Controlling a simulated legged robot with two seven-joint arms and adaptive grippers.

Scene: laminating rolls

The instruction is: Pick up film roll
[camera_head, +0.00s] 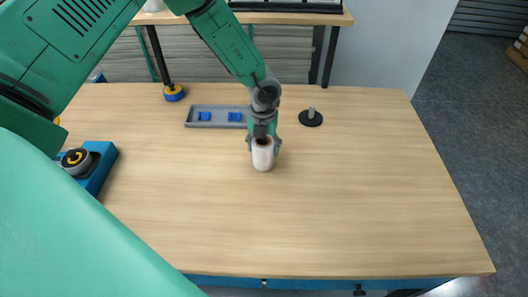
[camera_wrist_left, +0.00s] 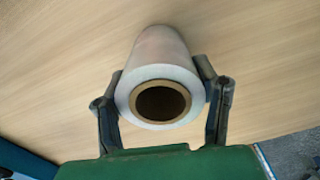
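The film roll (camera_head: 263,158) is a white cylinder with a brown hollow core, upright near the middle of the wooden table. My left gripper (camera_head: 263,147) reaches down over it from above, with one finger on each side. In the left wrist view the roll (camera_wrist_left: 168,55) shows its open end toward the camera. There both fingers of the left gripper (camera_wrist_left: 160,88) lie against its sides, so it looks shut on the roll. Whether the roll's base touches the table is hard to tell. My right gripper is not in view.
A grey tray (camera_head: 218,125) with blue pieces lies behind the roll. A black disc with a grey peg (camera_head: 310,117) stands to its right. A blue device (camera_head: 97,165) is at the left edge, and a blue-yellow roll (camera_head: 173,93) at the back. The table's front and right are clear.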

